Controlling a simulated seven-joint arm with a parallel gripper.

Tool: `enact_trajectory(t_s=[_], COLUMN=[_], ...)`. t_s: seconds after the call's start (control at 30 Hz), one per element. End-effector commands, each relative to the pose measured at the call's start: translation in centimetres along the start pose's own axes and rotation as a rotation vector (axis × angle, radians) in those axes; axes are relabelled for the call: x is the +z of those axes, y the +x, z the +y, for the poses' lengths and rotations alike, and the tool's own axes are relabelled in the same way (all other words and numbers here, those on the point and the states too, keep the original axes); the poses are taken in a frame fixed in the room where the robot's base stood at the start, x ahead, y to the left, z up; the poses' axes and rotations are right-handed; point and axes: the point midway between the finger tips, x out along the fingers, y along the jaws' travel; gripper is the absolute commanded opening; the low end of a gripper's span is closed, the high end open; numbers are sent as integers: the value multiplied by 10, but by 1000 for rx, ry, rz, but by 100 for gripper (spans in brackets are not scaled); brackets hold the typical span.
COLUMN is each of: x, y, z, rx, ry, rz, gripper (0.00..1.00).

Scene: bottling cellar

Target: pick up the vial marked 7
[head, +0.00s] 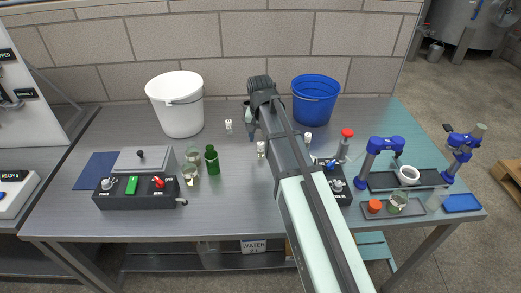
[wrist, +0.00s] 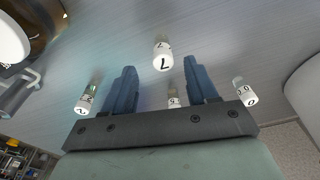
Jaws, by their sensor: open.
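The vial marked 7 (wrist: 163,56) shows a white cap with a black 7 in the wrist view, just ahead of the gap between my fingertips. My gripper (wrist: 160,68) is open, with one blue finger on each side of that line and nothing held. A vial marked 2 (wrist: 84,103) is left of the fingers, one marked 0 (wrist: 245,95) is right, and another vial (wrist: 173,101) shows between the fingers near the palm, its mark unclear. In the head view my gripper (head: 252,128) hangs low over the bench; white-capped vials (head: 228,125) are around it, their marks unreadable.
On the bench (head: 235,200), a white bucket (head: 178,105) stands at the back left and a blue bucket (head: 316,100) behind the arm. A green bottle (head: 212,160) and a control box (head: 138,193) are left; a blue stand (head: 372,160) is right.

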Motion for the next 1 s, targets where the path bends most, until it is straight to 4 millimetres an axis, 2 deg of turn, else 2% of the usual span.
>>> enact_trajectory(t_s=[0.1, 0.47, 0.8, 1.0], x=[0, 0, -1, -1], y=[12, 25, 63, 70], z=[0, -1, -4, -4], rx=[0, 0, 0, 0], ry=[0, 1, 1, 1], rz=[-1, -1, -1, 0], gripper=[58, 58, 58, 58])
